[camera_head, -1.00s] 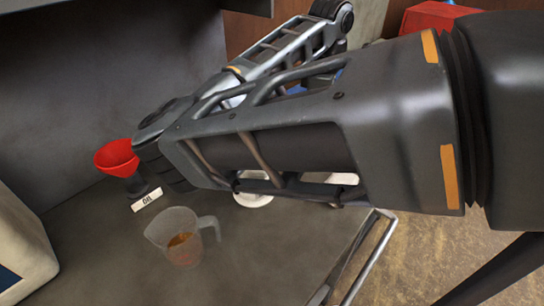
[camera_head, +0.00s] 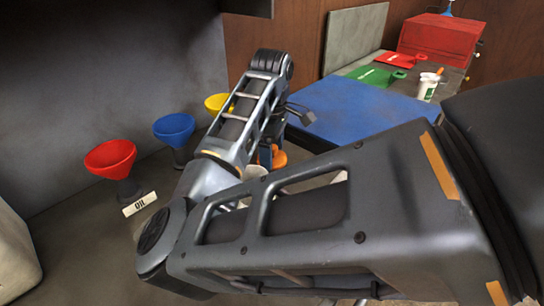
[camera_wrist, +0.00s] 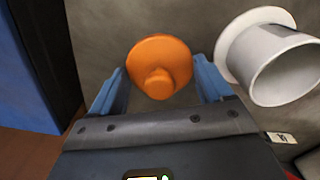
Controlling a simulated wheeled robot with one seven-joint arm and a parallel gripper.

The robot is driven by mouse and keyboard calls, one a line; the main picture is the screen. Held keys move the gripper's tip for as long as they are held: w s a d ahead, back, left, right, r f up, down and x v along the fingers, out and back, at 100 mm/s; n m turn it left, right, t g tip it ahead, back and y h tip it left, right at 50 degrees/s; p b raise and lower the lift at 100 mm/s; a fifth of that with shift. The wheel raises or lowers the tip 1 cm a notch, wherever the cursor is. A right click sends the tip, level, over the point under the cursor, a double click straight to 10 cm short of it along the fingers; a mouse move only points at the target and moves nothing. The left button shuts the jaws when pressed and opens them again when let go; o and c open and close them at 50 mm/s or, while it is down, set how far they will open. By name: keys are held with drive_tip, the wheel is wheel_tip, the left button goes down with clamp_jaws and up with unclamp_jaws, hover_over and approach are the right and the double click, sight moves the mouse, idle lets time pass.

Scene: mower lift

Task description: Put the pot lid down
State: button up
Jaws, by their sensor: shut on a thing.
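An orange lid-like disc with a round knob (camera_wrist: 160,58) sits between the two blue fingers of my gripper (camera_wrist: 159,70) in the wrist view. My gripper is shut on it. In the head view the orange piece (camera_head: 278,158) shows just beyond my forearm, beside the dark wrist, low over the grey worktop. Whether its underside touches the surface cannot be told. A white hollow cylinder with a flange (camera_wrist: 283,72) stands close to the right of the fingers in the wrist view. In the head view my arm hides most of it.
Red (camera_head: 110,157), blue (camera_head: 174,130) and yellow (camera_head: 217,103) funnels stand along the back of the worktop, with an OIL label (camera_head: 139,204) by the red one. A blue panel (camera_head: 360,112), green dustpan-like piece (camera_head: 382,76), white cup (camera_head: 428,86) and red box (camera_head: 438,38) lie right.

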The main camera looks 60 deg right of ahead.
drive_tip(key=shift+f, duration=0.55)
drive_tip(key=shift+f, duration=0.15)
drive_tip(key=o, duration=0.9)
drive_tip(key=shift+o, duration=0.2)
wheel_tip(320, 180, up, 12)
drive_tip(key=shift+r+b, duration=0.15)
drive_tip(key=shift+b, duration=0.15)
